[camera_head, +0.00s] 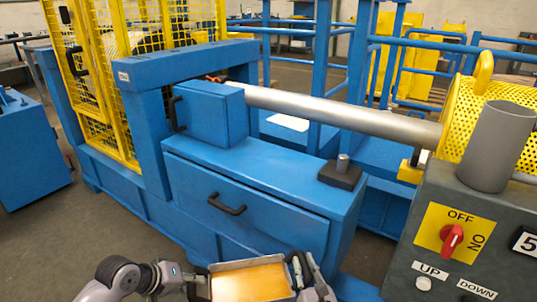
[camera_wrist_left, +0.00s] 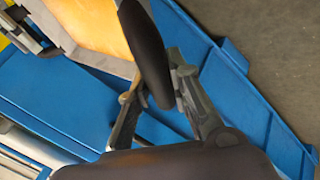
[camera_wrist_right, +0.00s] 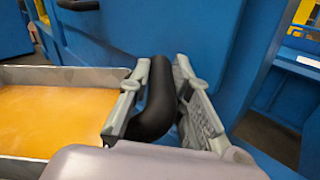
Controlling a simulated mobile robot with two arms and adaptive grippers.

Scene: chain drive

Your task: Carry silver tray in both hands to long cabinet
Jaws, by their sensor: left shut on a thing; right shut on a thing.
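The silver tray (camera_head: 213,268) has a thin metal rim and an orange-brown floor, and it looks empty. It is at the bottom middle of the head view, in front of a long blue cabinet (camera_head: 240,180) with a black handle. My left gripper (camera_head: 198,286) is shut on the tray's left black handle, which shows in the left wrist view (camera_wrist_left: 145,50). My right gripper (camera_head: 300,270) is shut on the right black handle (camera_wrist_right: 155,105). The tray (camera_wrist_right: 70,73) looks roughly level. Its lower part is cut off in the head view.
A dark block with a metal peg (camera_head: 342,168) stands on the cabinet's right end. A blue box (camera_head: 210,110) stands on its left part. A grey control panel (camera_head: 440,210) is at the right. A yellow mesh cage (camera_head: 105,90) stands behind left. Some floor (camera_head: 50,240) is clear at left.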

